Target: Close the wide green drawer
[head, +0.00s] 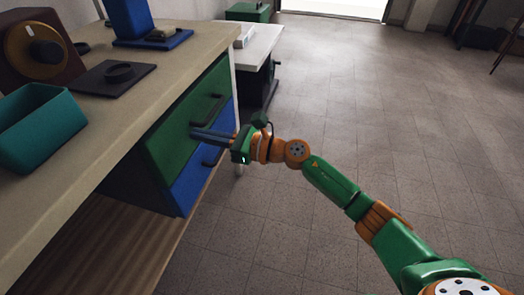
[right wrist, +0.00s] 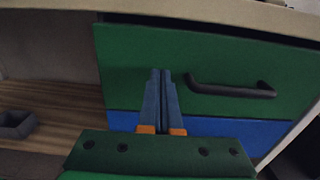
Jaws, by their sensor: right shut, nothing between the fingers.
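The wide green drawer (head: 170,140) is in the cabinet under the wooden worktop, with its front just below the worktop's edge. Its dark bar handle (head: 207,109) shows too. My right gripper (head: 194,133) is shut and empty, with its blue fingers pointing at the green front. In the right wrist view the green front (right wrist: 135,60) fills the middle, and the fingers (right wrist: 160,72) are left of the handle (right wrist: 232,88). The fingertips are at or very near the front; I cannot tell whether they touch. My left gripper is not in view.
A blue drawer (head: 190,187) with its own handle lies below the green one. An open wooden shelf (right wrist: 60,95) holds a small dark box (right wrist: 16,124). A teal bin (head: 40,130) stands on the worktop (head: 105,125).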

